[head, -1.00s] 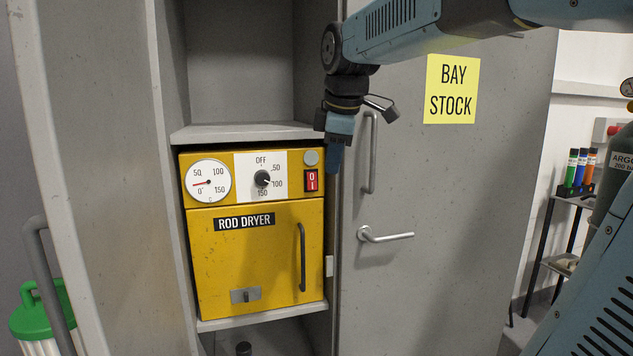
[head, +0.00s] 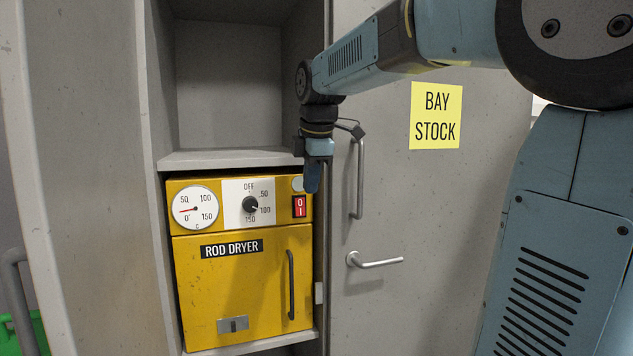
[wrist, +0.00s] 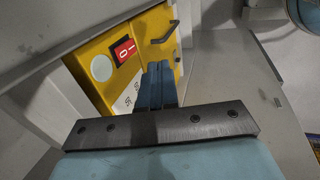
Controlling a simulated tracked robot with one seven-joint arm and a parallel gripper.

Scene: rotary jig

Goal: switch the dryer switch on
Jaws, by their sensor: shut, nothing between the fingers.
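The yellow rod dryer (head: 240,285) sits on a shelf in an open cabinet bay. Its red rocker switch (head: 299,206) is at the right end of the top panel, marked 0 and I, and it also shows in the wrist view (wrist: 124,51). Which side of the rocker is pressed is too small to tell. My gripper (head: 312,188) points down just right of the switch, near the cabinet's right edge. In the wrist view my gripper's blue fingers (wrist: 158,75) are closed together and empty, beside the switch and seemingly apart from it.
A dial knob (head: 250,204) and a round temperature gauge (head: 194,208) are left of the switch. A grey shelf (head: 225,160) lies above the dryer. A grey door with a vertical handle (head: 358,180) and a lever (head: 375,261) stands to the right.

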